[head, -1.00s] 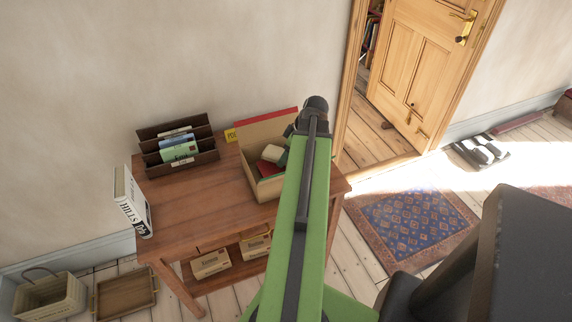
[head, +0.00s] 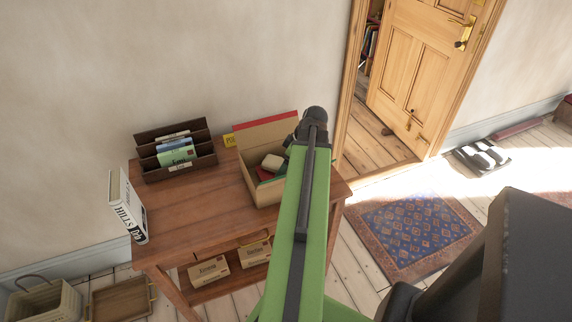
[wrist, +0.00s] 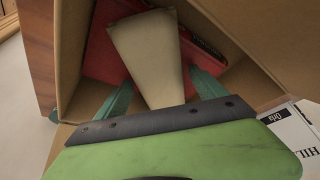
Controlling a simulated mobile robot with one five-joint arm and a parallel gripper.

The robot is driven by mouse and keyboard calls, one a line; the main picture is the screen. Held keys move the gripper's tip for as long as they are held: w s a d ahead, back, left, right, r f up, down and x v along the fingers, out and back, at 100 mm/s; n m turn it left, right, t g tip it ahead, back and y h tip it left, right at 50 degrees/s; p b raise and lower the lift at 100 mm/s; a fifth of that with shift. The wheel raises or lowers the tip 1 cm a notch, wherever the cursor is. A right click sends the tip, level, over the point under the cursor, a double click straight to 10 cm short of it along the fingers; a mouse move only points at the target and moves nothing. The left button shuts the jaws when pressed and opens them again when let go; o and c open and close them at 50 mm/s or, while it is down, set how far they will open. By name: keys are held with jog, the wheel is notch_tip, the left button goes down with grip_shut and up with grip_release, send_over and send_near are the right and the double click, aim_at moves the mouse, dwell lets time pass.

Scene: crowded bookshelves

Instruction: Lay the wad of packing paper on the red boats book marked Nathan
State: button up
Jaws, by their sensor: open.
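A beige, block-like piece (head: 272,162), which looks like the wad of packing paper, is in the open cardboard box (head: 262,195) on the table. In the wrist view the wad (wrist: 147,50) lies between the two teal fingers of my open gripper (wrist: 167,92). I cannot tell whether the fingers touch it. A red book-like thing (wrist: 100,45) lies under or behind the wad in the box. No Nathan mark is readable on it. In the head view my arm hides the gripper and the box's right part.
A white HILLS book (head: 126,207) stands at the left edge. The bare tabletop (head: 195,215) lies between. Labelled cartons (head: 210,271) sit on the lower shelf; a basket (head: 45,303) stands on the floor.

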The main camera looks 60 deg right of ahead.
jog(key=p+v, duration=1.1)
jog(key=v, duration=0.1)
jog(key=shift+r, duration=0.2)
